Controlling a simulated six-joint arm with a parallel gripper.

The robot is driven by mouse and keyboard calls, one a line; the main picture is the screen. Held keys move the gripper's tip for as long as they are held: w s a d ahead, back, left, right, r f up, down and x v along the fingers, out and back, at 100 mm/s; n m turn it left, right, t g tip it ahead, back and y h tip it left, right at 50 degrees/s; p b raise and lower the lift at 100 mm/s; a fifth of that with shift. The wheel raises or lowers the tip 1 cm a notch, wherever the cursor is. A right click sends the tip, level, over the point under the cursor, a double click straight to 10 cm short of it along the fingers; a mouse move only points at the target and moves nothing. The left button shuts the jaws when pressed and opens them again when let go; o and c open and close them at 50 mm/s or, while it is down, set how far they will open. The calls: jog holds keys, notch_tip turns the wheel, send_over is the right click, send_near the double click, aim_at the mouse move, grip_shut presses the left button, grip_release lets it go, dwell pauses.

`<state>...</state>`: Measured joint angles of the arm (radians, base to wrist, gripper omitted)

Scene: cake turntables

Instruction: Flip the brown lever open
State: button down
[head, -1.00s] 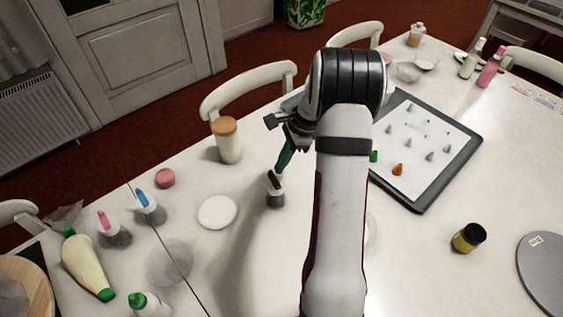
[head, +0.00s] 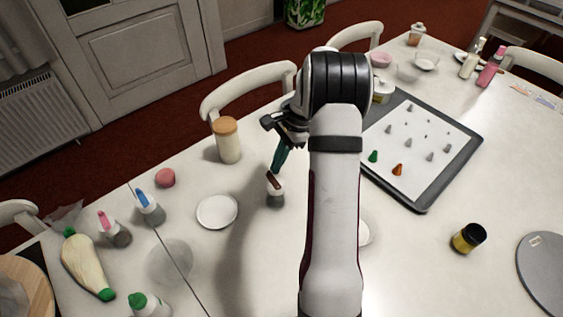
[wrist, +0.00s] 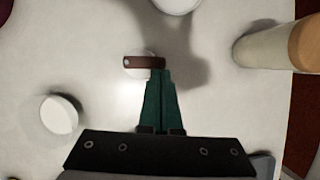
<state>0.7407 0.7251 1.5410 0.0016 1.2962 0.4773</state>
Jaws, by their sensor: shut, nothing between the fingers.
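The brown lever (head: 274,183) sits on top of a small container (head: 275,199) with a white top, standing upright on the table. In the wrist view the lever (wrist: 140,62) is a flat brown bar across the round white top (wrist: 137,72), with its right end at my fingertips. My gripper (head: 278,170) has teal fingers, pressed together and empty, pointing down. In the wrist view the gripper (wrist: 161,72) covers part of the right side of the container top. I cannot tell whether the fingertips touch the lever or are just above it.
A jar with a tan lid (head: 227,140) stands behind and left. A white plate (head: 217,211) lies to the left, with several bottles farther left. A dark-framed tray (head: 425,208) of small nozzles is on the right. The table just in front of the container is clear.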

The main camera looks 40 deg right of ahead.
jog(key=a+n+g, duration=0.1)
jog(key=n, duration=0.1)
jog(key=a+n, duration=0.1)
jog(key=n, duration=0.1)
jog(key=w+n+g, duration=0.1)
jog(key=n, duration=0.1)
jog(key=shift+a+n+g+h, duration=0.3)
jog(key=shift+a, duration=0.1)
jog(key=a+n, duration=0.1)
jog(key=n, duration=0.1)
jog(key=a+n+g+h, duration=0.1)
jog(key=n, duration=0.2)
jog(key=a+n+g, duration=0.1)
jog(key=n, duration=0.1)
jog(key=shift+s+n+h, duration=0.3)
jog(key=shift+s+n, duration=0.1)
jog(key=shift+s, duration=0.1)
jog(key=shift+s+d, duration=0.45)
jog(key=shift+s, duration=0.05)
